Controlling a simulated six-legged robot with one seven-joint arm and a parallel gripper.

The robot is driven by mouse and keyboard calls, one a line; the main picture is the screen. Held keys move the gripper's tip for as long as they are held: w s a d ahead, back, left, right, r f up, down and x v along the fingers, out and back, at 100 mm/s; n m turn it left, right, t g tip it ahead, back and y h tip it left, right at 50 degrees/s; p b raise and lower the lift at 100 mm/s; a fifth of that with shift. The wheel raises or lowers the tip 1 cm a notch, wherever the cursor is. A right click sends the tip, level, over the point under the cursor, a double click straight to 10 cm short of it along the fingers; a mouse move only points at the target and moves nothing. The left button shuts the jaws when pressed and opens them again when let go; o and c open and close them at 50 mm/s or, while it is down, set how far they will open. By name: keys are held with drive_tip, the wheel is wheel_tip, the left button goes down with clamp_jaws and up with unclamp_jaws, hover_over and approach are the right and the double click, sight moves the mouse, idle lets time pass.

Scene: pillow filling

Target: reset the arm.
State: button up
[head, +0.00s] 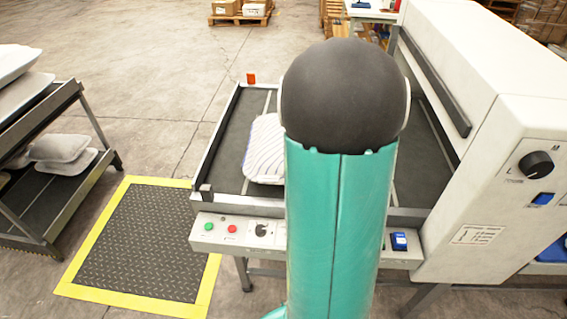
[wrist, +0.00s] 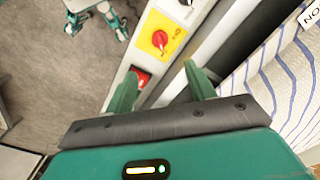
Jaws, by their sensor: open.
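My gripper (wrist: 158,85) shows in the wrist view with its two green fingers apart and nothing between them. It is above the edge of the machine's table, over a red switch (wrist: 142,77) and close to a red knob on a yellow plate (wrist: 160,39). A striped pillow (wrist: 288,85) lies to the right of the fingers, apart from them. In the head view my teal and black arm fills the middle and hides the gripper. The striped pillow (head: 265,150) shows there on the dark table, partly behind my arm.
A white machine (head: 500,150) stands at the right of the table (head: 228,150). Its front panel (head: 215,240) has buttons and a knob. A rack (head: 100,140) with pillows stands at the left. A yellow-edged mat (head: 140,240) lies on the floor between.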

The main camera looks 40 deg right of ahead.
drive_tip(key=w+a+r+n+t, duration=0.1)
drive_tip(key=w+a+r+n, duration=0.3)
drive_tip(key=a+r, duration=0.3)
drive_tip(key=w+a+r+n+t, duration=0.25)
drive_tip(key=a+r+n, duration=0.25)
drive_tip(key=a, duration=0.3)
drive_tip(key=s+a+r+n+t, duration=0.1)
drive_tip(key=s+a+r+n, duration=0.1)
drive_tip(key=a+r+n, duration=0.3)
drive_tip(key=s+a+r+n+t, duration=0.1)
drive_tip(key=a+r+n, duration=0.4)
drive_tip(key=a, duration=0.5)
drive_tip(key=shift+s+a, duration=0.3)
drive_tip(key=shift+s, duration=0.5)
drive_tip(key=c, duration=0.4)
drive_tip(key=shift+s+a, duration=0.1)
